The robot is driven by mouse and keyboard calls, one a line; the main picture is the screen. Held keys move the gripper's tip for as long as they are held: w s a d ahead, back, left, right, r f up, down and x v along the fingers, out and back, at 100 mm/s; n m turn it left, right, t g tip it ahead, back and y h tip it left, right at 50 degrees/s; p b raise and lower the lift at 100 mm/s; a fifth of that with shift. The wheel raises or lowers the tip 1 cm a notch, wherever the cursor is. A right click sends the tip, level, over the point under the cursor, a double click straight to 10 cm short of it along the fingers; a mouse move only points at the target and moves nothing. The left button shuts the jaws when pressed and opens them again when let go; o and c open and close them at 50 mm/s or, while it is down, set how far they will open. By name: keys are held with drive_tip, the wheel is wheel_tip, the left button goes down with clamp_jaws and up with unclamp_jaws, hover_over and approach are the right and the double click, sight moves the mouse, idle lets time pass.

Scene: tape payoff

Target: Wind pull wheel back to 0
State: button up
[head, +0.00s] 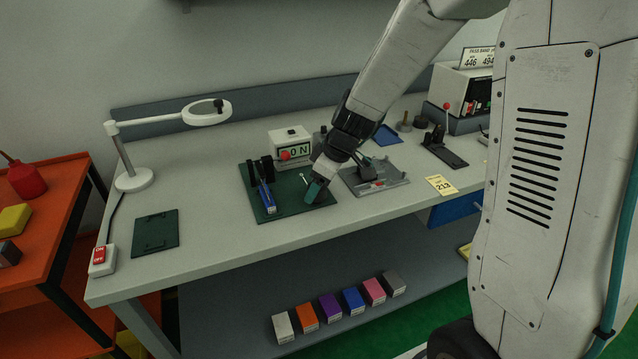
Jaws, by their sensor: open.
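A green base plate (290,212) on the bench carries a black stand with a blue part (265,196) at its left. A white force-gauge box (290,135) stands behind it, its display (293,152) apparently reading "0 N", with a red knob (285,155) on its front. My gripper (320,182) reaches down over the right side of the plate, its teal-coloured tip low near the surface. It is open, and nothing is visibly held. I cannot make out the pull wheel; my gripper and wrist cover part of that area. A thin light pin (304,178) shows just left of the gripper.
A grey fixture (375,180) sits close to the right of my gripper. A yellow card marked 213 (441,185) lies farther right. A magnifier lamp (135,178), dark green plate (155,232) and red switch (100,256) occupy the left. The bench's front strip is clear.

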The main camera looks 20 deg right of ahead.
drive_tip(key=v, duration=0.7)
drive_tip(key=shift+r, duration=0.35)
drive_tip(key=shift+s+d, duration=0.1)
drive_tip(key=s+r+m+h, duration=0.1)
drive_tip(key=s+r+m, duration=0.2)
drive_tip(key=s, duration=0.6)
drive_tip(key=s+r+m+g+h, duration=0.1)
drive_tip(key=s+r+m, duration=0.2)
drive_tip(key=s, duration=0.6)
drive_tip(key=s+r+m+h, duration=0.1)
drive_tip(key=s+r+m, duration=0.1)
drive_tip(key=s, duration=0.7)
drive_tip(key=shift+s+d+r+m+g, duration=0.3)
drive_tip(key=shift+s+r+m+g, duration=0.1)
drive_tip(key=shift+m, duration=0.1)
